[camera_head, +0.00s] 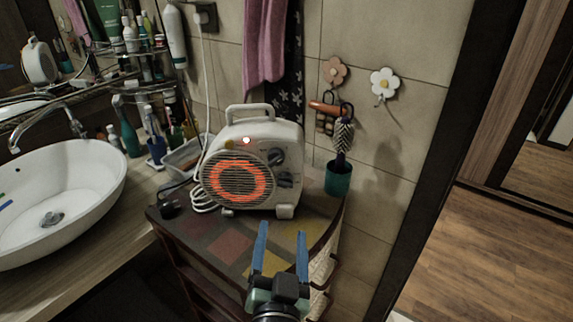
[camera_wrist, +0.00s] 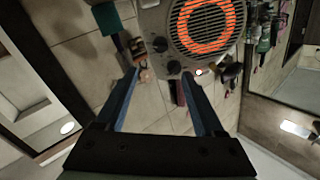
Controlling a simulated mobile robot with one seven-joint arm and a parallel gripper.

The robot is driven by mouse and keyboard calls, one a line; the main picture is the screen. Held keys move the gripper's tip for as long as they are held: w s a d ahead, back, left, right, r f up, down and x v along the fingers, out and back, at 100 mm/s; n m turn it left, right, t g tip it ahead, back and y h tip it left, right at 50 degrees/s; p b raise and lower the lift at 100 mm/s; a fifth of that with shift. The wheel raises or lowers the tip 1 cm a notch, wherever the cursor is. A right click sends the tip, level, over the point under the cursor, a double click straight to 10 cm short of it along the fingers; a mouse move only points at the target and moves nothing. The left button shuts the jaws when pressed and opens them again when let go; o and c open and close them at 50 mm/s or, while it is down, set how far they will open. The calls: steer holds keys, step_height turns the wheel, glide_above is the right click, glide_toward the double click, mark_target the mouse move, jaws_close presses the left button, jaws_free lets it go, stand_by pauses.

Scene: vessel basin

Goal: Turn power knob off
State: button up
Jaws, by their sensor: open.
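A white fan heater (camera_head: 225,140) stands on a small cabinet, its grille glowing orange and a small light lit near its top. It has two dark knobs on its right side, an upper knob (camera_head: 277,156) and a lower knob (camera_head: 285,180). I cannot tell by label which is the power knob. In the wrist view the heater (camera_wrist: 150,20) appears turned over, with its knobs (camera_wrist: 160,44) (camera_wrist: 174,67) near and beyond my fingertips. My gripper (camera_head: 282,232) is open and empty, in front of the heater and apart from it; its blue fingers also show in the wrist view (camera_wrist: 160,74).
The cabinet top (camera_head: 225,243) has coloured squares. A green cup (camera_head: 338,180) with a brush stands right of the heater. A white cord (camera_head: 203,60) runs down on the left. A white basin (camera_head: 70,190) is at the left; open floor (camera_head: 480,250) is at the right.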

mark_target(286, 186)
steer(key=w, duration=0.4)
steer(key=w+p, duration=0.1)
steer(key=w, duration=0.3)
steer(key=w+p, duration=0.1)
steer(key=w, duration=0.4)
steer(key=shift+d+f, duration=0.1)
steer(key=shift+d, duration=0.15)
steer(key=shift+s, duration=0.1)
steer(key=shift+c, duration=0.2)
jaws_close()
